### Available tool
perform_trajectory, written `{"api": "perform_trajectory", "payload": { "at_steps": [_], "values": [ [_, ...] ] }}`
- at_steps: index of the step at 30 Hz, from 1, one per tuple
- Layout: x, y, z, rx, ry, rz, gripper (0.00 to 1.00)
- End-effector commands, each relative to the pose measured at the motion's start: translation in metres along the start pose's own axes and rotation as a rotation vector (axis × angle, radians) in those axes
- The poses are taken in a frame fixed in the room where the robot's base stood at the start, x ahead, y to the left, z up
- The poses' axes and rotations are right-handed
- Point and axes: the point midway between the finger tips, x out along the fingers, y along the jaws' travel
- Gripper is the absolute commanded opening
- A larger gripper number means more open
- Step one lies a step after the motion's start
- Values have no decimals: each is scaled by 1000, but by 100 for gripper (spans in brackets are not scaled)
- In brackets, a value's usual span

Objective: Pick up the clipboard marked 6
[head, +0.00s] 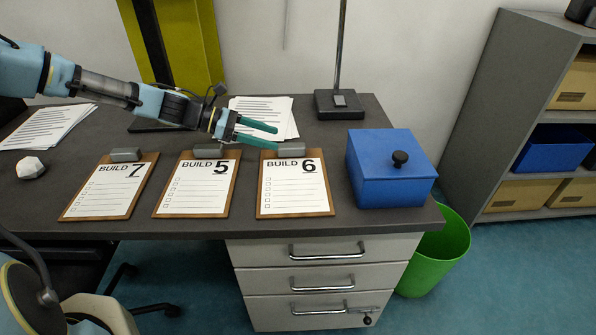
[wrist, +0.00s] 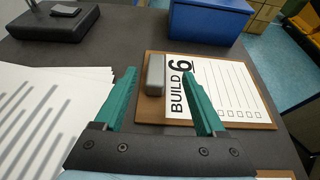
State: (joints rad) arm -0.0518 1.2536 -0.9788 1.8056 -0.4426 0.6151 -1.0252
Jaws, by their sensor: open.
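The clipboard marked 6 (head: 294,187) lies flat on the desk, rightmost of three clipboards. It has a brown board, a white sheet reading BUILD 6, and a grey clip (head: 291,149) at its far edge. In the wrist view the clipboard (wrist: 245,123) lies ahead and to the right, its grey clip (wrist: 155,75) just beyond the gap between my fingers. My gripper (head: 277,137) has teal fingers, is open and empty, and is over the desk near the clip end. The wrist view also shows both fingers (wrist: 160,88) apart. The right finger overlaps the sheet in that view.
The clipboards marked 5 (head: 198,188) and 7 (head: 109,192) lie to the left. A blue lidded box (head: 390,180) stands close on the right. Loose papers (head: 270,113) and a black stand base (head: 339,104) are behind. A green bin (head: 437,255) stands beside the desk.

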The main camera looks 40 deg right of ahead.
Motion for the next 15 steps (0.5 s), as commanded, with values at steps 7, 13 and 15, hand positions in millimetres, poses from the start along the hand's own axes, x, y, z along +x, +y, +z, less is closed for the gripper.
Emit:
{"api": "perform_trajectory", "payload": {
  "at_steps": [7,13,15],
  "values": [
    [34,0,0,3,1,-2,72],
    [49,1,-1,1,1,-2,72],
    [60,3,-2,1,0,-4,72]
  ]
}}
